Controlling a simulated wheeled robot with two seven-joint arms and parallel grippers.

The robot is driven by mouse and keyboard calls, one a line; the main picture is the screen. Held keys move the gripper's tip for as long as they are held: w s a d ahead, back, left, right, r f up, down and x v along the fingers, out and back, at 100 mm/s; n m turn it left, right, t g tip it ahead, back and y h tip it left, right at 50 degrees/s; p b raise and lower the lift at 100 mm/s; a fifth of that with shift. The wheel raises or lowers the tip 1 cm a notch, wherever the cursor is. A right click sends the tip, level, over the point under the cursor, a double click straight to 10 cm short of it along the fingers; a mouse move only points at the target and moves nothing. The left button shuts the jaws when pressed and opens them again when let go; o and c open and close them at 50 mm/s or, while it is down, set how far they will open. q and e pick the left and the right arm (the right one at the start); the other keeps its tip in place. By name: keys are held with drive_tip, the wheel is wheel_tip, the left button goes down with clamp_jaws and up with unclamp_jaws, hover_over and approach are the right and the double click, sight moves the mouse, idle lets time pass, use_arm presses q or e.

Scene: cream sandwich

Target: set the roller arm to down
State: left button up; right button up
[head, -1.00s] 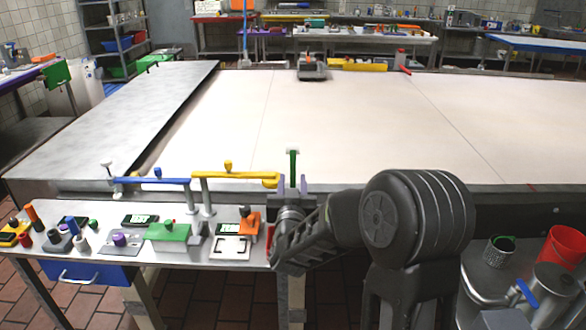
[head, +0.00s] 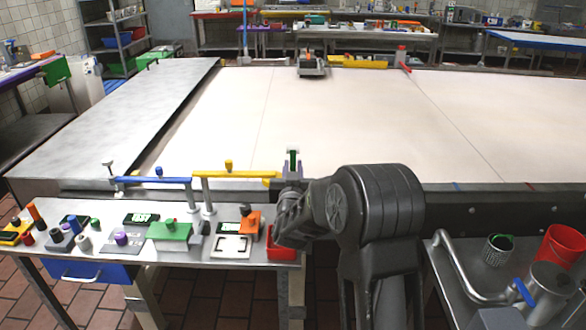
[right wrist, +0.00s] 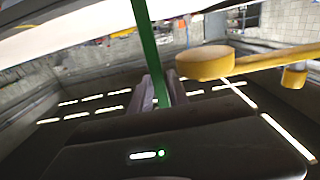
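An upright green lever (head: 293,158) stands at the near edge of the big pale table, and it crosses the upper middle of the right wrist view (right wrist: 148,50). It may be the roller arm; no label shows. My right gripper (head: 292,170) is at the lever, its two purple-grey fingers close on either side of it. In the right wrist view the fingers (right wrist: 158,90) look shut on the lever. The lever's lower end is hidden by the gripper. My left gripper is not in view.
A yellow bar (head: 235,174) on a post ends close beside the right gripper. A blue bar (head: 150,181) is left of it. Below, a side table holds a green block (head: 170,231), an orange block (head: 249,222) and a red box (head: 280,250). The pale table (head: 330,130) is largely clear.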

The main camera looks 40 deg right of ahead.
clamp_jaws()
idle(1.0)
